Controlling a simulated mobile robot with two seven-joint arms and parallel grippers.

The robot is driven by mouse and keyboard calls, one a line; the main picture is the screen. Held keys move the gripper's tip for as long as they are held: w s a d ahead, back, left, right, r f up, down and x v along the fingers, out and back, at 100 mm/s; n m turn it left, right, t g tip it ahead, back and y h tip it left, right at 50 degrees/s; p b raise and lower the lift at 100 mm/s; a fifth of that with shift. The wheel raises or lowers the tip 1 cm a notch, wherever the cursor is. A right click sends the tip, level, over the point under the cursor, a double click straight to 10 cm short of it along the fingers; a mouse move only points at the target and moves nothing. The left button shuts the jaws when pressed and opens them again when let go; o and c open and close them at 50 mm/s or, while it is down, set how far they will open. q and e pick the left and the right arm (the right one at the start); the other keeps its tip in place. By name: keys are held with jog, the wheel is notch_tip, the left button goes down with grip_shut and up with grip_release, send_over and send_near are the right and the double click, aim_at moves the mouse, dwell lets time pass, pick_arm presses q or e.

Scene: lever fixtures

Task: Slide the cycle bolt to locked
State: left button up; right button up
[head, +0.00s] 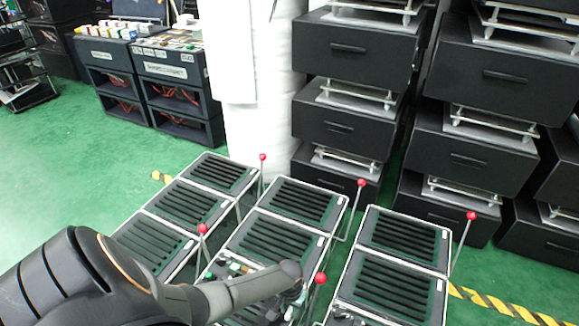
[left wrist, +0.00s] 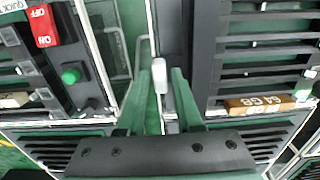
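In the left wrist view, a white-tipped upright handle (left wrist: 160,76) stands between the two green fingers of my left gripper (left wrist: 162,80). It may be the cycle bolt's handle, but no label on it can be read. A narrow gap shows on each side of the handle, so the fingers look open around it. In the head view, my left arm reaches in from the lower left, and its gripper (head: 288,292) is over the middle slotted rack (head: 285,234). The arm and gripper hide much of the fixture there. My right gripper is not in view.
A red-ball lever (head: 320,278) stands close right of the gripper, and another red-ball lever (head: 202,228) stands left. In the wrist view, a red OFF/ON switch (left wrist: 43,26) and a green button (left wrist: 70,75) are at left, and an orange block (left wrist: 258,104) is at right.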

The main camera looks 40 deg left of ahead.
pick_arm(q)
grip_shut()
jog(key=shift+a, duration=0.1)
dwell(1.0)
